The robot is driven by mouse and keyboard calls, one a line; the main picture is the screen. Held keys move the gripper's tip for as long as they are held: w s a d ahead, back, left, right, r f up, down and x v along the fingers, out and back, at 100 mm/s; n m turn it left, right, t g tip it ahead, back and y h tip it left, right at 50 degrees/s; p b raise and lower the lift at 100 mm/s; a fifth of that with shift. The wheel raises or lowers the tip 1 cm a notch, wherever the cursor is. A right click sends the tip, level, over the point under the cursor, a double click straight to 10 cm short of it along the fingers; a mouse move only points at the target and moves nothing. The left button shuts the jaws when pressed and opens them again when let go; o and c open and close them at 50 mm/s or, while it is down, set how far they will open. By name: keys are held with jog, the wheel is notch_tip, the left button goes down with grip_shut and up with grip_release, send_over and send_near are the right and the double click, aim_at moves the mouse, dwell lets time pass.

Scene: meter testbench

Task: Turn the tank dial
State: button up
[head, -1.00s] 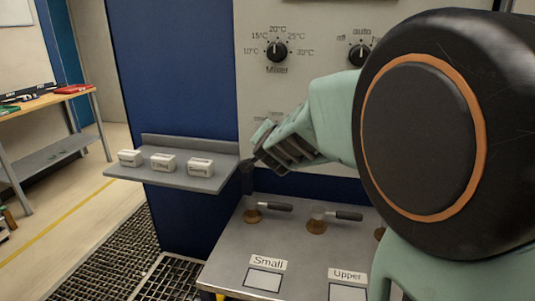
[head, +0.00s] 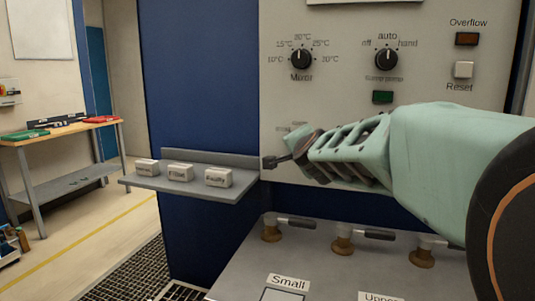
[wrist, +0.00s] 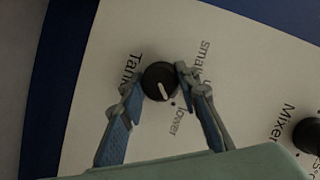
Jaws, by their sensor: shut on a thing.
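The tank dial (wrist: 159,82) is a round black knob with a white pointer line, beside the printed word "Tank" on the pale panel. My gripper (wrist: 157,78) has one finger on each side of the knob and is shut on it. The pointer faces the side of the "lower" label (wrist: 182,120); "small" is printed on another side and a label near a finger is partly covered.
A grey shelf (head: 165,187) with three white labelled blocks juts out left of my gripper. The mixer dial (head: 301,58) and pump dial (head: 386,59) sit above. Handled valves (head: 343,237) stand on the bench below.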

dwell(0.4)
jog(key=o, duration=1.2)
jog(key=shift+c, duration=0.2)
jog(key=p, duration=0.2)
jog(key=shift+r+p, duration=0.25)
jog(key=shift+p, duration=0.1)
jog(key=shift+n+p, duration=0.4)
jog(key=shift+p, duration=0.2)
jog(key=shift+g+h+p, duration=0.3)
jog(key=shift+p, duration=0.65)
jog(key=n+p, duration=0.1)
jog(key=p, duration=0.2)
jog(key=shift+g, duration=0.3)
